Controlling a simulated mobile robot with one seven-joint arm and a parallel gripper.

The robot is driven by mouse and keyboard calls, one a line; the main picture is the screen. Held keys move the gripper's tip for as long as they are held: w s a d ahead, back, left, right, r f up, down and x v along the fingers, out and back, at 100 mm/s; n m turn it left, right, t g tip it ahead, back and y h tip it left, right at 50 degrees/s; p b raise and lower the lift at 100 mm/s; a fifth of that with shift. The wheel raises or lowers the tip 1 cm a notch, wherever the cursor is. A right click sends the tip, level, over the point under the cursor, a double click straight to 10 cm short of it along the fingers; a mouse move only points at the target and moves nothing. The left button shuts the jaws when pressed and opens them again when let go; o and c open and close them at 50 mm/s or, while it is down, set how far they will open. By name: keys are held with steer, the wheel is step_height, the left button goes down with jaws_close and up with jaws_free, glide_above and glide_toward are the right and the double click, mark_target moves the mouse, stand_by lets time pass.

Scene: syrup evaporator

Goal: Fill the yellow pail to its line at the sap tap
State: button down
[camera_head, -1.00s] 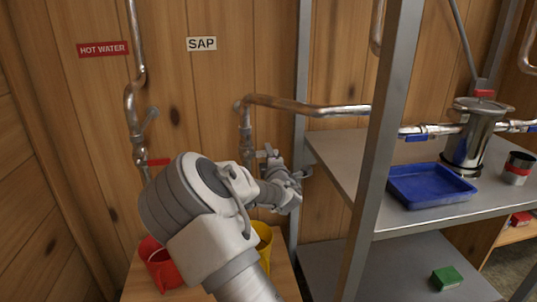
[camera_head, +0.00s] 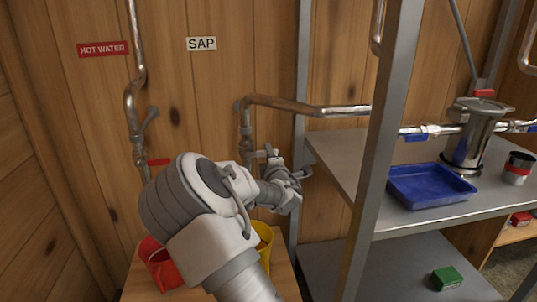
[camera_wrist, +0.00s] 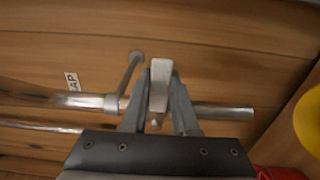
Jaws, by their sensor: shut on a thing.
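The sap tap (camera_head: 245,132) comes down the wooden wall below the SAP sign (camera_head: 201,44). My gripper (camera_wrist: 158,108) is shut on a whitish tap handle (camera_wrist: 160,78) in the wrist view, with one finger on each side of it. In the head view my gripper is beside the tap, partly hidden by my wrist. The yellow pail (camera_head: 264,240) stands low under the tap, mostly hidden behind my arm. Its edge also shows at the right of the wrist view (camera_wrist: 310,112). Its line, its contents and any flow of sap cannot be seen.
A red pail (camera_head: 155,264) stands left of the yellow one on a wooden bench (camera_head: 135,282), below the hot water tap (camera_head: 140,140). A metal shelf post (camera_head: 380,150) rises close on the right. The shelf holds a blue tray (camera_head: 430,187) and a metal filter canister (camera_head: 478,135).

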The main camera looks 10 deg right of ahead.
stand_by(0.3)
steer(key=shift+a+r+n, duration=0.1)
steer(key=shift+r+n, duration=0.55)
steer(key=shift+n, duration=0.55)
steer(key=r+n, duration=0.2)
steer(key=n, duration=0.1)
steer(key=shift+a+n+b, duration=0.3)
steer(key=shift+a+b, duration=0.05)
steer(key=shift+a+r+n+b, duration=0.1)
steer(key=shift+a+r+n, duration=0.2)
steer(key=shift+n, duration=0.5)
steer(key=shift+a+r+n+b, duration=0.15)
steer(key=shift+a+r+n, duration=0.15)
steer(key=shift+n, duration=0.5)
steer(key=shift+a+r+n+b, duration=0.1)
steer(key=shift+a+r+n, duration=0.2)
steer(key=shift+n, duration=0.5)
steer(key=c, duration=0.7)
jaws_free()
steer(key=shift+r, duration=0.15)
steer(key=shift+a, duration=0.1)
